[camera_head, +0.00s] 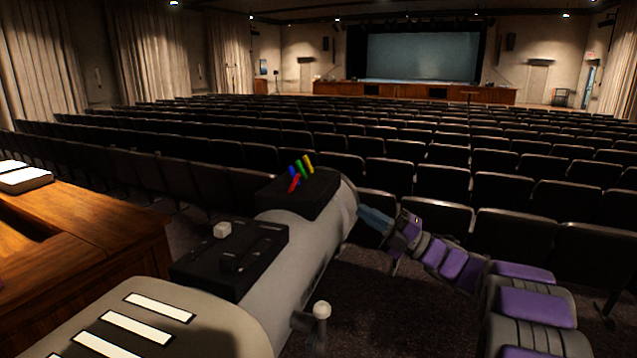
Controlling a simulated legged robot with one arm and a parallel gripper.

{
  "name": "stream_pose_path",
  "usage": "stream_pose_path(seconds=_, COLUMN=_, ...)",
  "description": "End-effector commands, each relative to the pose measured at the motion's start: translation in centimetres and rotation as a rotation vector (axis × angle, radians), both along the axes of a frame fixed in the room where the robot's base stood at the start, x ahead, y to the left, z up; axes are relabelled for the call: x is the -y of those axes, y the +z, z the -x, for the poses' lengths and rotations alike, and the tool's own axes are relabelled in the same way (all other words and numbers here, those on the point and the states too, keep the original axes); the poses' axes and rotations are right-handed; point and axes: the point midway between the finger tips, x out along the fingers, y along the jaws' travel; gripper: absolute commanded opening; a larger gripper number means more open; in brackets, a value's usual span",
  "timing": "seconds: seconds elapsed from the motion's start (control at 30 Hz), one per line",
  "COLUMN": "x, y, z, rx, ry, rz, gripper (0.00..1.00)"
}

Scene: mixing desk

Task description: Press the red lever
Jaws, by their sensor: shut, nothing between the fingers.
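The red lever (294,183) stands up from a black box (318,196) on the desk's far end, tilted a little from upright. It is the nearest of a small cluster, with blue (291,171), green (299,167) and yellow (308,163) levers just behind it. My gripper (364,212) is to the right of the black box, beside the grey rounded body of the desk, and lower in the picture than the levers. Its fingers look shut and empty, apart from the red lever. I cannot tell whether the fingertips touch the grey body.
A second black panel (230,255) with a white knob (222,230) lies nearer. White slots (140,325) mark the grey front part, and a pale round-topped knob (321,311) stands at its right side. A wooden desk (90,255) is at left. Rows of seats (440,185) fill the background.

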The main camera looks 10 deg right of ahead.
Motion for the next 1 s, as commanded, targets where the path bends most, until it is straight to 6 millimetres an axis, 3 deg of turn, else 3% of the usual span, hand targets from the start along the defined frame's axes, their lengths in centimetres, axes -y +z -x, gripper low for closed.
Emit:
stream_pose_path(seconds=0.47, x=0.1, y=0.1, z=-0.2, rx=0.003, ry=0.007, rz=-0.004, gripper=0.0)
stream_pose_path(seconds=0.67, x=-2.3, y=1.4, z=-1.5, rx=0.005, ry=0.01, rz=-0.003, gripper=0.0)
stream_pose_path(seconds=1.0, x=-7.9, y=4.4, z=-4.4, rx=0.006, ry=0.011, rz=0.001, gripper=0.0)
